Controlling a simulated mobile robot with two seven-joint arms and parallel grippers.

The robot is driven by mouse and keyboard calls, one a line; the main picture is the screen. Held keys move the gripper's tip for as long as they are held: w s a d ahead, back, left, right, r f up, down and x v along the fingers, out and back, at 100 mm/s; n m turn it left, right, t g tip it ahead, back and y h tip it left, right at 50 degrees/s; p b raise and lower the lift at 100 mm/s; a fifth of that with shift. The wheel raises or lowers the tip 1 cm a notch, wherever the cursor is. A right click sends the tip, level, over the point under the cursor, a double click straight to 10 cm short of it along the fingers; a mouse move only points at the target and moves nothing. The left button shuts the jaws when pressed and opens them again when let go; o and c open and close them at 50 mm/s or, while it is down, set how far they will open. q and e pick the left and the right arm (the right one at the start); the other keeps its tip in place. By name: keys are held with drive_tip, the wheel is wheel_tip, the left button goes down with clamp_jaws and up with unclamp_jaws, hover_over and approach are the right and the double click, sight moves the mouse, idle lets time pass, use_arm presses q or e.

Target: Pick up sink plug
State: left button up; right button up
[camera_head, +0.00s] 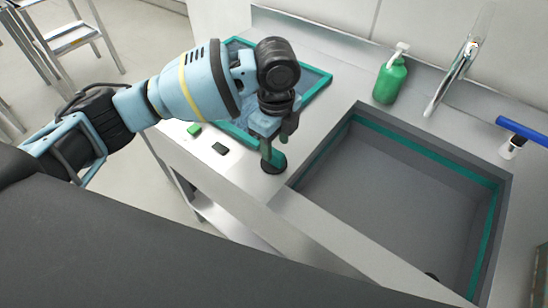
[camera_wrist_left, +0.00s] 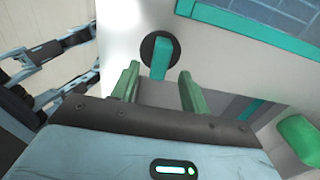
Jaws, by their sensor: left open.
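The sink plug is a dark round disc with a teal upright tab. In the head view the sink plug (camera_head: 274,167) sits on the grey counter left of the sink, partly hidden by my left gripper (camera_head: 277,138), which points down over it. In the left wrist view the plug (camera_wrist_left: 158,38) lies just beyond the green fingertips of my left gripper (camera_wrist_left: 160,80). The fingers are apart, with the tab lined up roughly between them and nothing gripped. My right gripper is not in view.
The sink basin (camera_head: 390,190) opens right of the plug. A teal-rimmed tray (camera_head: 318,86) lies behind my left arm. A green soap bottle (camera_head: 390,80) and a tap (camera_head: 455,70) stand at the back. A small green block (camera_head: 194,130) and a dark block (camera_head: 220,148) lie near the counter's left edge.

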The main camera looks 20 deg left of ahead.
sight(274, 151)
use_arm(q)
drive_tip(key=f, duration=0.4)
drive_tip(key=shift+a+f, duration=0.1)
drive_tip(key=shift+a, duration=0.15)
drive_tip(key=shift+c, duration=0.2)
clamp_jaws()
